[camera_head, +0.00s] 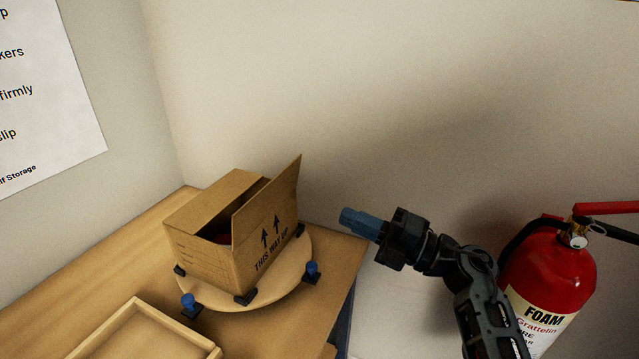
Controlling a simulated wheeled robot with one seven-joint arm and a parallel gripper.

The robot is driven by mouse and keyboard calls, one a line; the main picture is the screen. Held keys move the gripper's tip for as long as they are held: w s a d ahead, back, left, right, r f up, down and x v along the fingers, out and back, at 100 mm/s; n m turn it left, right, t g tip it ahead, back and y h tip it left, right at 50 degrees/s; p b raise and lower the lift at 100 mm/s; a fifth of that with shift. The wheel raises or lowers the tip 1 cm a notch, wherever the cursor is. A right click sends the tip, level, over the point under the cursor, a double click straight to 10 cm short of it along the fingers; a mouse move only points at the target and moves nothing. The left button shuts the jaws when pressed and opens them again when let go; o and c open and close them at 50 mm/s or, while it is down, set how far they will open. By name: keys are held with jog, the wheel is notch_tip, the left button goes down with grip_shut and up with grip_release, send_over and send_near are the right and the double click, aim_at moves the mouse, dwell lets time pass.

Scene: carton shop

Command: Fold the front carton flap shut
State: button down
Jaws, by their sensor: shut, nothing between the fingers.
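A brown cardboard carton (212,253) stands on a round wooden board (285,287) on the bench. Its side marked "THIS WAY UP" faces right, towards my gripper. The flap on that side (268,195) stands up and leans slightly outward. The flap on the far left (213,200) lies over the left part of the top. A dark gap shows between them, with something red (222,238) just inside. My gripper (350,220) is shut and empty, to the right of the carton and apart from it, its blue fingers pointing left.
Dark corner blocks (245,297) and blue-knobbed clamps (312,269) sit around the carton's base. A shallow wooden tray (140,335) lies at the front left of the bench (105,262). A red fire extinguisher (560,265) stands at right. Walls are close behind; open space lies between gripper and carton.

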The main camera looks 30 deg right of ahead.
aim_at(274, 182)
jog(key=p+x, duration=0.1)
jog(key=x, duration=1.3)
jog(key=shift+d+f+p, duration=0.1)
jog(key=shift+d+p, duration=0.05)
jog(key=shift+p, duration=0.15)
jog(key=shift+w, duration=0.15)
